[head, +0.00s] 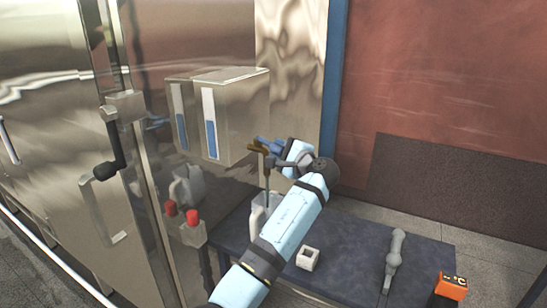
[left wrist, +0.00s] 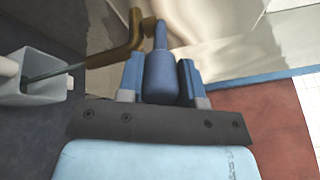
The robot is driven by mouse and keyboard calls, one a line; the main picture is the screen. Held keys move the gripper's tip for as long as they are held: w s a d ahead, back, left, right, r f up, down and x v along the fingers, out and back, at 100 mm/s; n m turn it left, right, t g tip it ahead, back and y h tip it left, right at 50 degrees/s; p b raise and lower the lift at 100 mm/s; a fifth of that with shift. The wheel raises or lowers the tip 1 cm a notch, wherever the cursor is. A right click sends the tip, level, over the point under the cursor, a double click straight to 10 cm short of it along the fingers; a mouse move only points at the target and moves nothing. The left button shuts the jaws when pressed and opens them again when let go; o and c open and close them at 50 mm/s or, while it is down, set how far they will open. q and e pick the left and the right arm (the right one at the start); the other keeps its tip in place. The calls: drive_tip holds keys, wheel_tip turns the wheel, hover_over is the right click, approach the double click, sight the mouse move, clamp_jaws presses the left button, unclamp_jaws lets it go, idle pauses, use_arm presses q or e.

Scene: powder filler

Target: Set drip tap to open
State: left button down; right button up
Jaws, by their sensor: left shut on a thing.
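The drip tap is brass (head: 257,149) with a blue handle, on the side of the steel machine below a metal tank. In the left wrist view its brass body (left wrist: 125,48) is bent, and the blue handle (left wrist: 162,78) points in between my fingers. My left gripper (left wrist: 160,82) is shut on that handle; in the head view the gripper (head: 274,143) hides part of the tap. A thin dark rod or tube runs from the tap down to a white jug (head: 258,217), also in the left wrist view (left wrist: 42,80). My right gripper is not in view.
The metal tank (head: 240,112) has a blue level strip.

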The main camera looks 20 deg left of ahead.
use_arm(q)
drive_tip(key=shift+w+d+n+g+y+b, duration=0.2)
drive_tip(key=shift+w+n+g+y+b, duration=0.15)
drive_tip(key=shift+w+n+g, duration=0.35)
drive_tip(key=shift+s+r, duration=0.1)
drive_tip(key=shift+s, duration=0.1)
drive_tip(key=c, duration=1.1)
unclamp_jaws()
drive_tip(key=shift+o, duration=0.2)
drive_tip(key=shift+a, duration=0.1)
